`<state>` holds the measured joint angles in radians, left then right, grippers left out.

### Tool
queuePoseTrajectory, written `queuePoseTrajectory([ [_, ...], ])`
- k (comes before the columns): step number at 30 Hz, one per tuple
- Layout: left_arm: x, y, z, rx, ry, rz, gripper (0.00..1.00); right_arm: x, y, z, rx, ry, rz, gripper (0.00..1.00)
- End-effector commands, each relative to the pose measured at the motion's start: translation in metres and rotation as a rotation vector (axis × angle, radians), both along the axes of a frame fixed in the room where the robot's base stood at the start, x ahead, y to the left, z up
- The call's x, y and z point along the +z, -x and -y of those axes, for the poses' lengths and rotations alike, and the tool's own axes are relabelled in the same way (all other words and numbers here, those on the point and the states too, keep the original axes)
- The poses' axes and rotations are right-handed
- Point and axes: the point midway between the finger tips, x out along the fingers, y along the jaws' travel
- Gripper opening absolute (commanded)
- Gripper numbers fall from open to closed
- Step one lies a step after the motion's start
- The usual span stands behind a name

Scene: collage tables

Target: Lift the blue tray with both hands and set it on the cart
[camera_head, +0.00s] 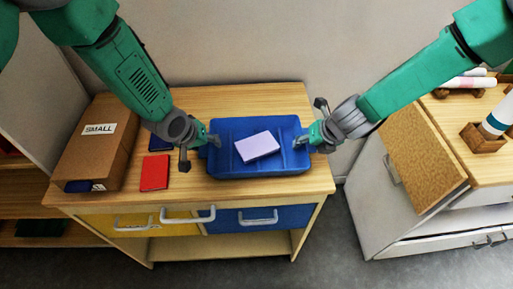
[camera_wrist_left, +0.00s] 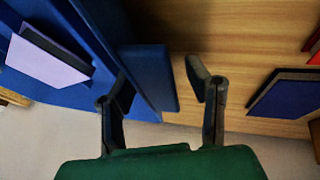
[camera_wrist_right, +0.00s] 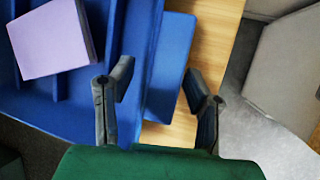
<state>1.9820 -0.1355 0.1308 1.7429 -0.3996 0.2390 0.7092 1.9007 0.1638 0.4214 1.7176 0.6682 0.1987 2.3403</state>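The blue tray (camera_head: 228,165) sits flat on a wooden-topped drawer unit, with a lilac block (camera_head: 257,146) lying in it. My left gripper (camera_head: 207,142) is at the tray's left end. In the left wrist view its open fingers (camera_wrist_left: 160,88) stand either side of the tray's blue end lip (camera_wrist_left: 152,75). My right gripper (camera_head: 308,141) is at the right end. In the right wrist view its open fingers (camera_wrist_right: 158,88) straddle the other end lip (camera_wrist_right: 172,60), with a gap at the right finger. I cannot identify a cart with certainty.
The drawer unit (camera_head: 245,97) also holds a brown box (camera_head: 98,150) marked SMALL, a red book (camera_head: 155,172) and a dark blue book (camera_head: 160,141) left of the tray. A grey cabinet (camera_head: 375,215) with a wooden top stands to the right, carrying a cork-like board (camera_head: 423,152) and a wooden holder (camera_head: 482,139).

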Motion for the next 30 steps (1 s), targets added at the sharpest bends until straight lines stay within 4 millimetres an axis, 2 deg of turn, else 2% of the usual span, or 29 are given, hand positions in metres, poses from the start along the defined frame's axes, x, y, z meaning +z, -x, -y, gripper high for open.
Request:
queuePoseTrajectory([
  [1,0.000,0.000,0.000,0.000,0.000,0.000,0.22,0.000,0.000,0.000,0.000,0.000,0.000,0.22],
  [3,0.000,0.000,0.000,0.000,0.000,0.000,0.00,0.000,0.000,0.000,0.000,0.001,0.000,0.00],
  [17,0.004,0.000,-0.004,0.004,-0.006,-0.002,0.00,0.004,-0.001,0.004,-0.005,0.006,0.002,0.00],
  [30,0.045,0.000,-0.005,0.007,-0.007,-0.003,0.00,0.045,-0.002,0.006,-0.009,0.009,0.005,0.00],
])
